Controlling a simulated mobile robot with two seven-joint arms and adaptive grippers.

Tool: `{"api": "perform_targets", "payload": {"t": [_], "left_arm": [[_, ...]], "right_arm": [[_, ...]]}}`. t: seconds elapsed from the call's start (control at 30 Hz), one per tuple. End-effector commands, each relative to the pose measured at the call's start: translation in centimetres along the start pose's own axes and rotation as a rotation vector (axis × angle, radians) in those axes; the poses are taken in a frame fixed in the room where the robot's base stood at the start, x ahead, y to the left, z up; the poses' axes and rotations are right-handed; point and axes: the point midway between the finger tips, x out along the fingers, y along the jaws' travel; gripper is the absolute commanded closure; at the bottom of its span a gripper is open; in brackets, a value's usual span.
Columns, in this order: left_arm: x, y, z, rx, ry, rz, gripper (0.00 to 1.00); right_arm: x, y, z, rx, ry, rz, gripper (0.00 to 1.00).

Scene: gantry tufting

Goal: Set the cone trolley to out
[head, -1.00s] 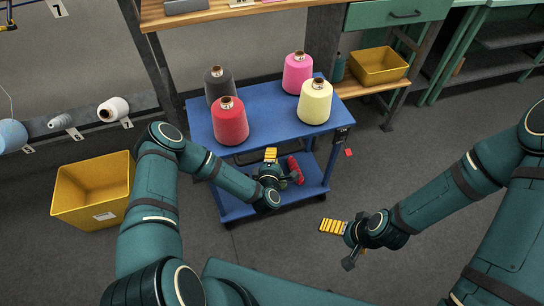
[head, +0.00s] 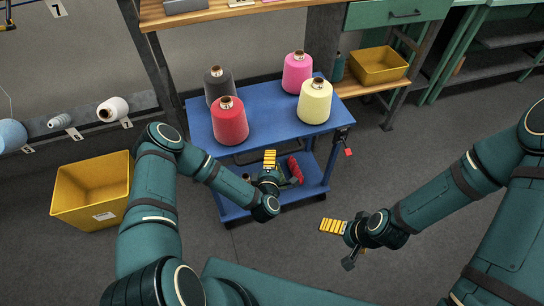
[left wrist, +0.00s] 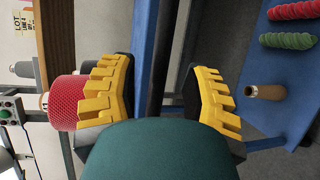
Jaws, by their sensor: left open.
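The blue cone trolley (head: 262,103) stands in front of the workbench in the head view. Grey, red, pink and cream yarn cones stand on its top. A dark handle bar (left wrist: 162,60) runs along its near side; in the left wrist view it lies in line with the gap between my jaws. My left gripper (head: 282,170) is open at this near side, its yellow pads (left wrist: 108,95) apart. I cannot tell if it touches the bar. My right gripper (head: 342,245) has its fingers spread, empty, above the floor right of the trolley.
A yellow bin (head: 93,190) stands on the floor at left. Another yellow bin (head: 378,65) sits on a low shelf at back right. Red skeins (head: 295,168) and a brown tube (left wrist: 266,92) are on the trolley's lower shelf. The floor right of the trolley is clear.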

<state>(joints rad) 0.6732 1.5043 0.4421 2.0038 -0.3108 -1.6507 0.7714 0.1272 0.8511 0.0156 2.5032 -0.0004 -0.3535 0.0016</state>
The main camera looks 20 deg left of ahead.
Motion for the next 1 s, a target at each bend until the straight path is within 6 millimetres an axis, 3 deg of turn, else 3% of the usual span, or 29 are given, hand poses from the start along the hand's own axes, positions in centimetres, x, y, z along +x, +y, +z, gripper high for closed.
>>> {"api": "perform_targets", "payload": {"t": [0.2,0.43,0.6,1.0], "left_arm": [[-4.7,-0.1,0.1,0.000,-0.003,-0.005,0.52],[-8.2,-0.1,0.1,0.000,-0.002,-0.003,0.52],[-9.2,0.0,0.0,0.000,0.000,-0.002,0.52],[-9.3,0.0,0.0,0.000,0.000,-0.001,0.52]], "right_arm": [[0.0,0.0,0.0,0.000,0.000,0.000,0.00],[0.0,0.0,0.0,0.000,0.000,0.000,0.00],[0.0,0.0,0.0,0.000,0.000,0.000,0.00],[0.0,0.0,0.0,0.000,0.000,0.000,0.00]]}}
